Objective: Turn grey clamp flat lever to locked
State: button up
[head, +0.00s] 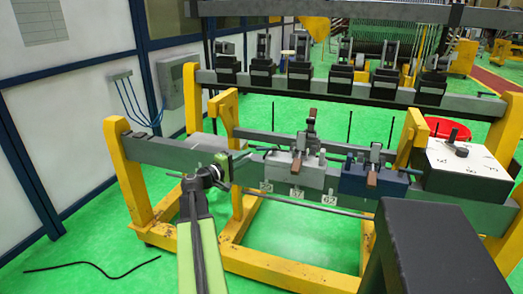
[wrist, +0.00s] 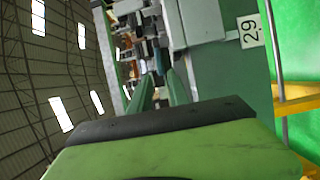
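The grey clamp (head: 309,176) sits on the front rail in the head view. A short brown-ended lever (head: 297,163) hangs at its front, and a darker upright lever part (head: 311,124) rises behind it. I cannot tell which of them is the flat lever. My gripper (head: 232,163) is left of the grey clamp, apart from it, pointing right. In the wrist view my gripper (wrist: 160,80) shows two green fingers with a gap between them. Grey and dark clamp parts (wrist: 152,45) show beyond the fingertips, too small to make out. No object is seen held.
A blue clamp (head: 358,181) with a brown-ended lever stands right of the grey one. A white-topped box (head: 468,162) sits at the rail's right end. Yellow posts (head: 128,175) frame the rail. Several black clamps (head: 340,78) line the rear rail. Thin upright rods stand between.

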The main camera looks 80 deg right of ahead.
aim_at(259, 150)
jog(key=x, duration=0.9)
jog(key=shift+s+d, duration=0.15)
jog(key=shift+d, duration=0.05)
grip_shut()
dwell(0.9)
